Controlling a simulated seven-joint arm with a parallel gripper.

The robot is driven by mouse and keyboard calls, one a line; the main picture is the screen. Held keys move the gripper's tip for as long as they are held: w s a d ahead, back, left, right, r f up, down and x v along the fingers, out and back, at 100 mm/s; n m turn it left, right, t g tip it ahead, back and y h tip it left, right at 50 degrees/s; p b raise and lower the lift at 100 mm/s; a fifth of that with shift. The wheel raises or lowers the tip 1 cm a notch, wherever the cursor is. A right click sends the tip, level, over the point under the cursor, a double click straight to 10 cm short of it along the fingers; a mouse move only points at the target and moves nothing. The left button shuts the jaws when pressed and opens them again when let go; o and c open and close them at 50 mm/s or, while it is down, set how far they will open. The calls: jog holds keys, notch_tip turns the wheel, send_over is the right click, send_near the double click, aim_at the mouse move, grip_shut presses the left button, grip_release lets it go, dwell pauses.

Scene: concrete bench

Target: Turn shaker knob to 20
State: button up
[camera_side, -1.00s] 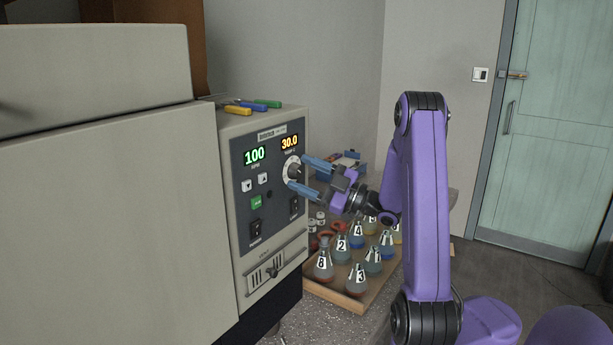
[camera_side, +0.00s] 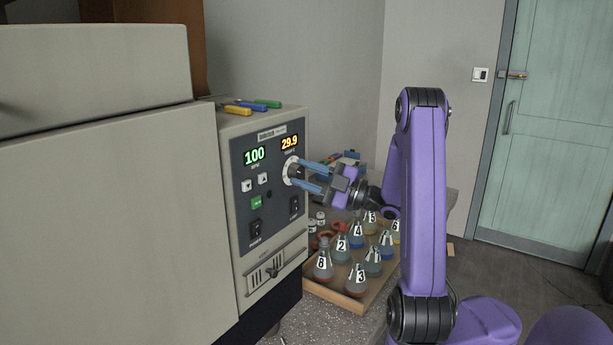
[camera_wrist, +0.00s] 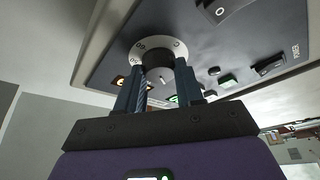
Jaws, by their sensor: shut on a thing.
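The shaker (camera_side: 215,140) is a large beige machine with a dark control panel on its right end. Its knob (camera_wrist: 153,55) is dark with a white numbered dial ring (camera_side: 288,171) around it, below the orange display (camera_side: 290,142), which reads 29.9. The green display (camera_side: 254,156) reads 100. My gripper (camera_side: 305,174) has its blue fingers at the dial. In the wrist view the fingers (camera_wrist: 160,85) stand on both sides of the knob, shut on it. The fingers partly hide the knob and dial numbers.
A wooden tray (camera_side: 336,299) of numbered flasks stands on the bench below my gripper. Several coloured tools (camera_side: 252,106) lie on top of the panel housing. A rocker switch (camera_side: 294,207) and buttons (camera_side: 256,202) sit near the knob.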

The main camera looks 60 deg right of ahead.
jog(key=n, duration=0.2)
jog(key=n+g, duration=0.1)
jog(key=n, duration=0.2)
jog(key=shift+d+r+g+y, duration=0.1)
jog(key=shift+r+g+y, duration=0.05)
jog(key=shift+g+y, duration=0.15)
jog(key=shift+n+g, duration=0.7)
jog(key=shift+n, duration=1.2)
jog(key=o, duration=1)
jog(key=shift+o, duration=0.2)
jog(key=v, duration=1.7)
jog(key=shift+s+r, duration=0.2)
jog(key=shift+r, duration=0.05)
jog(key=shift+d, duration=0.1)
